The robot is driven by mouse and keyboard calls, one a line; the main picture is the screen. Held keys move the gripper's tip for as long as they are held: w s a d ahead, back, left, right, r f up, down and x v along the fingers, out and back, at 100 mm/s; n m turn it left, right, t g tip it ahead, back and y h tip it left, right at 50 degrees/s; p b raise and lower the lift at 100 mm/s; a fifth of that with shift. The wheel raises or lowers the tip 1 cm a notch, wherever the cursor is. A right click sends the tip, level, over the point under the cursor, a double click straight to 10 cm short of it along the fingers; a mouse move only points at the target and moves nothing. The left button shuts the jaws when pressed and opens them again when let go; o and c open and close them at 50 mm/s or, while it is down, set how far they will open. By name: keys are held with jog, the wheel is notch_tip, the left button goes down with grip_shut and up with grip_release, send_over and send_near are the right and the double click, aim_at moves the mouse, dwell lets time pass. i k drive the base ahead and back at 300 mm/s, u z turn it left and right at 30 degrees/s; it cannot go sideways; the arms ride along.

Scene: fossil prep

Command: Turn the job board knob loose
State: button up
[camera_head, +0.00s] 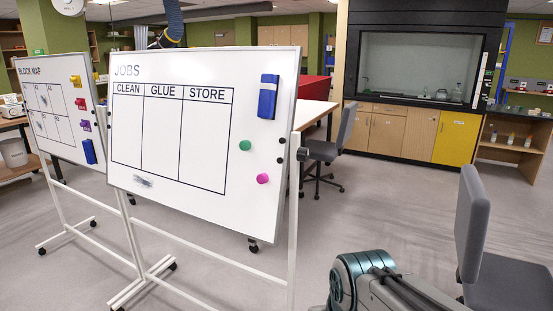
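The job board (190,212) is a white board headed JOBS, with CLEAN, GLUE and STORE columns, on a white wheeled frame left of centre. It stands slightly tilted in its frame. A dark knob (303,154) sits on the frame post at the board's right edge. Whether it is tight or loose cannot be seen. Part of my arm shows at the bottom right, well below and to the right of the knob. My gripper is not in view, and nothing is seen touching the knob.
A blue eraser (268,97), a green magnet (245,145) and a pink magnet (263,179) are on the board. A second board, BLOCK MAP (52,135), stands behind at left. A grey chair (480,235) stands at right. Open floor (385,220) lies between chair and board.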

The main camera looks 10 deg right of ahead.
aim_at(303, 154)
jog(key=u, duration=0.2)
jog(key=i, duration=0.6)
jog(key=z, duration=1.2)
jog(key=i, duration=0.5)
